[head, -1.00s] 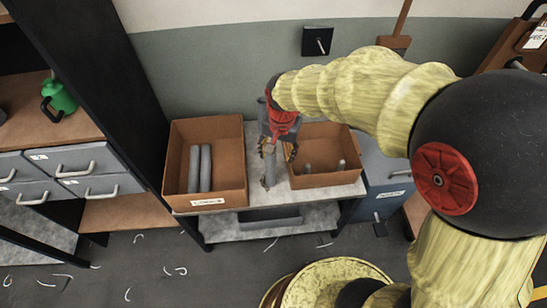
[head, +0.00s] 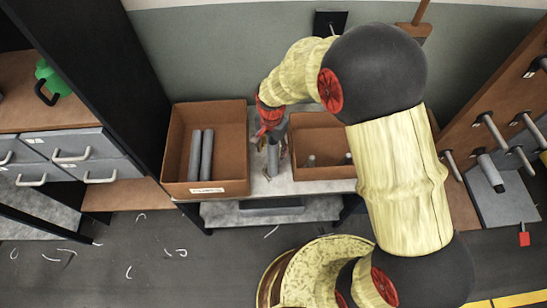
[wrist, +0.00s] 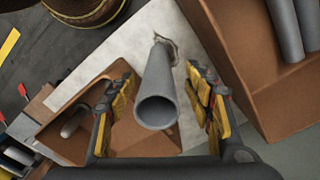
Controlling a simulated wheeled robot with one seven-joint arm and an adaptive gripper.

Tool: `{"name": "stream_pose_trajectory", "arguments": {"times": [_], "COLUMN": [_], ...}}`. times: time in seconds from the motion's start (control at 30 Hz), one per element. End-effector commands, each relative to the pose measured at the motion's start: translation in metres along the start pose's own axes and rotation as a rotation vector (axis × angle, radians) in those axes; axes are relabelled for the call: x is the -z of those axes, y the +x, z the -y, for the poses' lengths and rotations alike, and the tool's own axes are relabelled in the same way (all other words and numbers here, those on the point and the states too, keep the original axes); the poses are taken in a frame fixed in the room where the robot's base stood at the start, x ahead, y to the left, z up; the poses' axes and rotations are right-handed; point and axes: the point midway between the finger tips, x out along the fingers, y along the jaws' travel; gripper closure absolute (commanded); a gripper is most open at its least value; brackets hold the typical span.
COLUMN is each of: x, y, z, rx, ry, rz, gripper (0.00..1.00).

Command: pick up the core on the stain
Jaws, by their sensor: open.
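The core, a grey hollow tube (head: 273,158), stands on the tabletop between two brown boxes. In the wrist view the core (wrist: 157,95) points its open end at the camera, and its far end meets the top at a dark, ragged stain (wrist: 168,46). My gripper (wrist: 160,76) is open, with one yellow-and-black finger on each side of the core. Gaps show between the fingers and the tube, so it is not gripped. In the head view my gripper (head: 272,145) is at the core, partly hidden by my red wrist.
The left brown box (head: 236,150) holds two long grey tubes (head: 201,155). The right box (head: 318,172) holds short grey pieces and is partly behind my arm. A pegboard (head: 480,90) with pegs stands at the right. Pale scraps lie on the floor.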

Motion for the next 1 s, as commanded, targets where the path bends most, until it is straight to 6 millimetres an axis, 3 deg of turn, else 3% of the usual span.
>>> {"name": "stream_pose_trajectory", "arguments": {"times": [0.4, 0.67, 1.0], "x": [0.000, 0.000, 0.000], "y": [0.049, 0.050, 0.050], "z": [-0.002, -0.002, -0.003], "rx": [0.001, 0.002, 0.002], "ry": [0.000, 0.000, 0.000], "rz": [-0.001, -0.002, -0.001], "gripper": [0.48, 0.48, 0.68]}}
